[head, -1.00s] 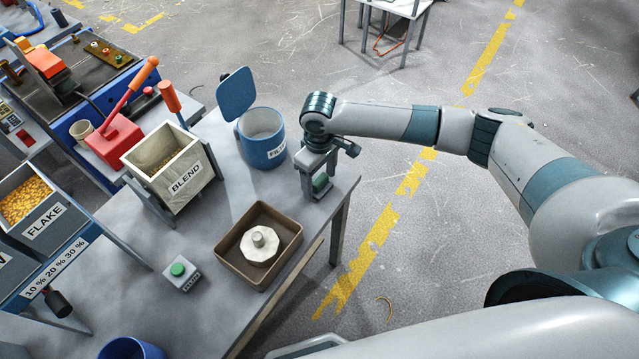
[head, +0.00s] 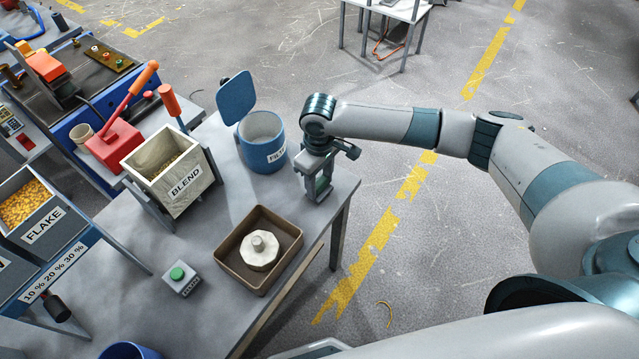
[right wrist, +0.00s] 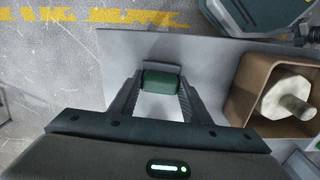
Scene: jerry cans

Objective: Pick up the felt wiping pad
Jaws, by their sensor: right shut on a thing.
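A small dark green block with a grey edge, which looks like the felt wiping pad (right wrist: 161,80), shows between the fingers in the right wrist view. My right gripper (right wrist: 160,98) is shut on it, with one finger along each side. In the head view my right gripper (head: 318,190) points down at the right corner of the grey table (head: 215,215). I cannot tell if the pad touches the tabletop. My left gripper is not in view.
A brown tray (head: 228,277) holding a pale knobbed disc (head: 260,251) stands left of the gripper. Open floor lies beyond the table's right edge.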

